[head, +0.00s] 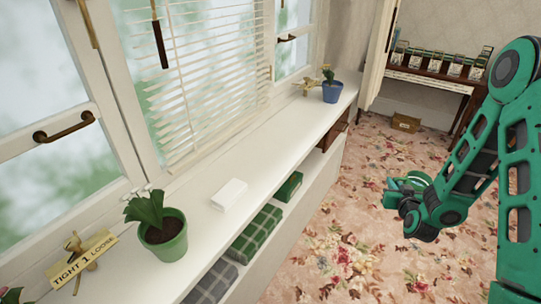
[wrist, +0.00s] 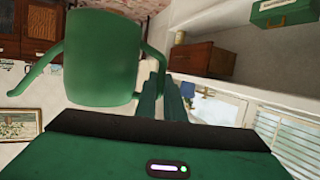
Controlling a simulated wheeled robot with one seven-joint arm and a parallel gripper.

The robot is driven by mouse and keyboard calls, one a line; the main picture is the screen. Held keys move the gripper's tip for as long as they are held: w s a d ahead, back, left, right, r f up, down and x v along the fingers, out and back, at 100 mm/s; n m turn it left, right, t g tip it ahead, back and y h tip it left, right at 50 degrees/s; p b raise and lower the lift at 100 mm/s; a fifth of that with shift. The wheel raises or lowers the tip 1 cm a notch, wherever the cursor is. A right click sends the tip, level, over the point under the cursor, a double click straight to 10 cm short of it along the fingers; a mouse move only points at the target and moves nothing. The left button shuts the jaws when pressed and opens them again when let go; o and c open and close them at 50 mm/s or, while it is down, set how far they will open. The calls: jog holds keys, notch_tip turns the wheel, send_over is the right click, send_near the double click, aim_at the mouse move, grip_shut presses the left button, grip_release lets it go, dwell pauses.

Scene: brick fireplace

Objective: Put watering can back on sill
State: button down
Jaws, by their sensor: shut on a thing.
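The green watering can (wrist: 105,60) fills the upper left of the wrist view, with its spout on the left and its handle (wrist: 155,65) on the right. My gripper (wrist: 172,90) is shut on the handle. In the head view my gripper (head: 408,196) is over the carpet, right of the sill and apart from it. The can is hard to separate from my green arm there. The white sill (head: 275,150) runs along the window from front left to back right.
On the sill are a plant in a green pot (head: 165,238), a white box (head: 229,195) and a flower in a blue pot (head: 332,92). A "TIGHT 1 LOOSE" sign (head: 82,259) is at front left. Folded cloths (head: 255,234) lie on the shelf below. Bare sill lies beyond the white box.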

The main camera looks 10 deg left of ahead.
jog(key=shift+w+a, duration=0.15)
jog(key=shift+w, duration=0.05)
